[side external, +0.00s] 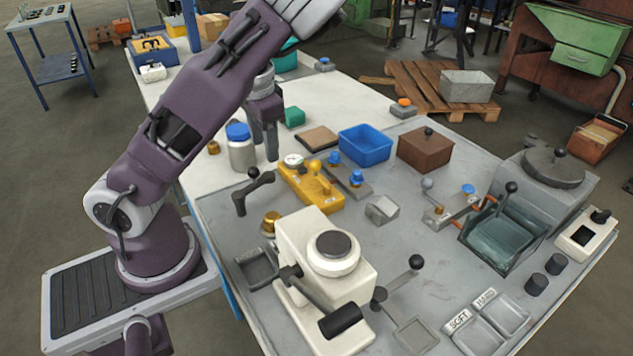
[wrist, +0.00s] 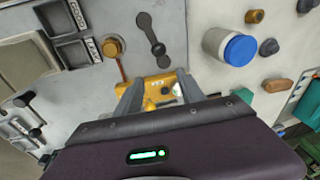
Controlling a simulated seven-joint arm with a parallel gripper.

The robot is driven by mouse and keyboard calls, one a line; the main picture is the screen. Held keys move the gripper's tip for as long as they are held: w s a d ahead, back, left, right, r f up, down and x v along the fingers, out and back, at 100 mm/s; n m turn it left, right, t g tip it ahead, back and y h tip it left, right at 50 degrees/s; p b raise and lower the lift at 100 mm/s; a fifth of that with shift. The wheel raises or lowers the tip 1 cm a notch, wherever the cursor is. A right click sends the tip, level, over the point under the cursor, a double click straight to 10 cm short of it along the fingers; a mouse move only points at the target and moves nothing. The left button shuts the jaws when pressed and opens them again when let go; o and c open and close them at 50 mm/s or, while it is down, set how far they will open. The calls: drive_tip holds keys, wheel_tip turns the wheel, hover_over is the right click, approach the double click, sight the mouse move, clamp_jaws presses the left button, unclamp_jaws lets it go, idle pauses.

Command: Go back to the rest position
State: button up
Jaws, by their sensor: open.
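My gripper (side external: 264,148) hangs pointing down over the left part of the bench, close to the blue-lidded jar (side external: 241,150) in the side view. In the wrist view its two fingers (wrist: 160,88) stand apart with nothing held between them. Beyond the fingers is the yellow fixture (wrist: 160,88) with its gauge, partly hidden by the gripper. The yellow fixture also shows in the side view (side external: 325,200), to the right of and below the gripper.
A blue bin (side external: 365,146), a brown box (side external: 425,152) and a white machine (side external: 325,262) stand on the bench. A black-knobbed lever (side external: 252,190) is in front of the jar. A teal glass-like box (side external: 500,238) stands at right. The pale bench top behind the jar has some free room.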

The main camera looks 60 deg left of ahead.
drive_tip(key=w+r+t, duration=0.2)
drive_tip(key=w+t, duration=0.4)
drive_tip(key=w, duration=0.3)
wheel_tip(320, 180, up, 7)
drive_tip(key=s+d+n+t+y, duration=0.1)
drive_tip(key=d+n+t+y, duration=0.1)
drive_tip(key=s+d+r+m+g+h, duration=0.2)
drive_tip(key=s+d+r+g+h, duration=0.1)
drive_tip(key=s+d, duration=1.3)
drive_tip(key=s+h, duration=0.1)
drive_tip(key=s, duration=0.1)
drive_tip(key=shift+s+d+m, duration=0.25)
drive_tip(key=shift+s+m, duration=0.15)
